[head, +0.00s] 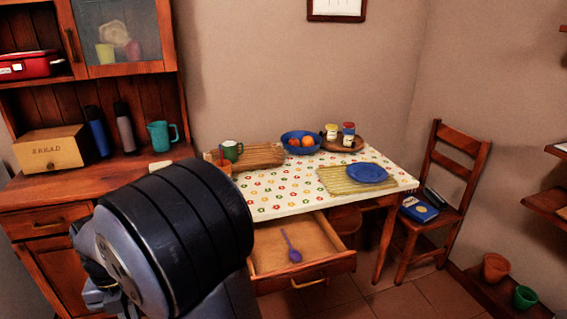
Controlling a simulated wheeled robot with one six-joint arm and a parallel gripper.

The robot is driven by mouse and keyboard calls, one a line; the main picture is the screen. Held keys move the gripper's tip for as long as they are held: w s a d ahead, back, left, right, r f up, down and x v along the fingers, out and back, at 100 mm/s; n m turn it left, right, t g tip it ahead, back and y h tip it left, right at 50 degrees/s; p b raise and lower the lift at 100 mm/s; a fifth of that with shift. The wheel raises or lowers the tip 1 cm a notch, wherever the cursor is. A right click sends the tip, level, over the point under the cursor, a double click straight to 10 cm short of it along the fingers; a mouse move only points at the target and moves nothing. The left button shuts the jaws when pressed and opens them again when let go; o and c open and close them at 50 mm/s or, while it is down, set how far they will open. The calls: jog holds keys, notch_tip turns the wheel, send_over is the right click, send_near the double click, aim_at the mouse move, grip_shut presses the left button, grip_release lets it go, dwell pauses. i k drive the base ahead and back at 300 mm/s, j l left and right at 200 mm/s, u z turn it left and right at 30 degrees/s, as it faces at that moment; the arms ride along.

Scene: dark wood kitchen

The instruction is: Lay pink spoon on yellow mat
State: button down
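The pink spoon is not evident; the spoon I see is purple (294,252) and lies in the open drawer (270,246) under the table, bowl toward the front. A yellow woven mat (334,182) lies on the right part of the tabletop, with a blue plate (367,173) on it. My gripper is not in view; only a thick dark part of my arm shows at the lower left.
The table (285,197) has a dotted white top, with bare room at the front left. A brownish mat (262,155) with a green mug (231,150), a blue fruit bowl (301,142) and a wooden tray (342,145) with jars stand behind. A chair (447,190) stands at right.

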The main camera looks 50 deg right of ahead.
aim_at(339, 189)
jog(key=l, duration=2.2)
jog(key=k+l, duration=0.1)
jog(key=l, duration=2.1)
